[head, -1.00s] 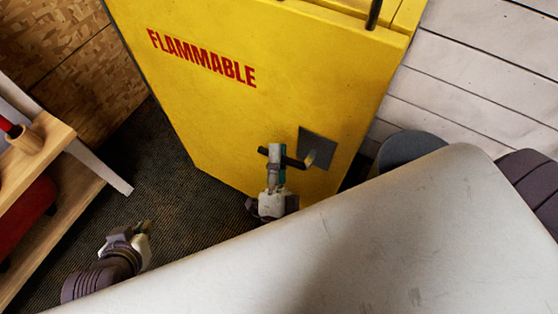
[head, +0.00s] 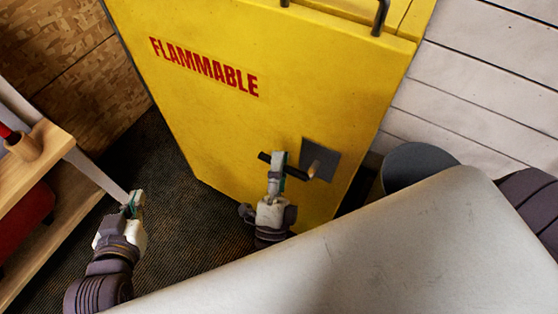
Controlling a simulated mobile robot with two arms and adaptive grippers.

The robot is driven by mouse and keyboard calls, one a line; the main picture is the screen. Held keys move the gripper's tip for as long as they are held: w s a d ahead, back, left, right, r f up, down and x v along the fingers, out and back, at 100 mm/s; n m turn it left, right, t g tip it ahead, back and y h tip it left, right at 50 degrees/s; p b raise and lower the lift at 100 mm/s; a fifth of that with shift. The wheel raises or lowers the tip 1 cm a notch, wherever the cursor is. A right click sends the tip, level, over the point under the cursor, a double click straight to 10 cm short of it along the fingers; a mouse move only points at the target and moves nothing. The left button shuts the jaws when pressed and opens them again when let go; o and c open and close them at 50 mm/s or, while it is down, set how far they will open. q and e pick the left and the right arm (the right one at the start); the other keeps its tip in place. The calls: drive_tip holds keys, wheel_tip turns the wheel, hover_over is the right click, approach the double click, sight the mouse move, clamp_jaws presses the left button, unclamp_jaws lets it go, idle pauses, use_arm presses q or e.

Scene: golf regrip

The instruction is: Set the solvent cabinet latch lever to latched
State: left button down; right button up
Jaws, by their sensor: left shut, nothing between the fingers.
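The yellow solvent cabinet (head: 215,130) bears red FLAMMABLE lettering. A dark square plate (head: 325,152) is on its lower right front. The dark latch lever (head: 299,172) reaches left from a brass-coloured pivot at the plate, nearly level and sloping slightly up to the left. My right gripper (head: 278,163) is at the lever's left part, its fingers overlapping the bar. Whether they grip it is unclear. My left gripper (head: 138,202) is shut and empty, left of the cabinet and away from the lever.
A wooden shelf unit (head: 50,150) stands at the left. A grey round object (head: 415,163) is right of the cabinet. A large pale surface (head: 400,260) fills the lower right foreground. Dark carpet (head: 190,240) is open between the shelf and cabinet.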

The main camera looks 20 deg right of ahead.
drive_tip(key=shift+o, duration=1.4)
drive_tip(key=v, duration=1.2)
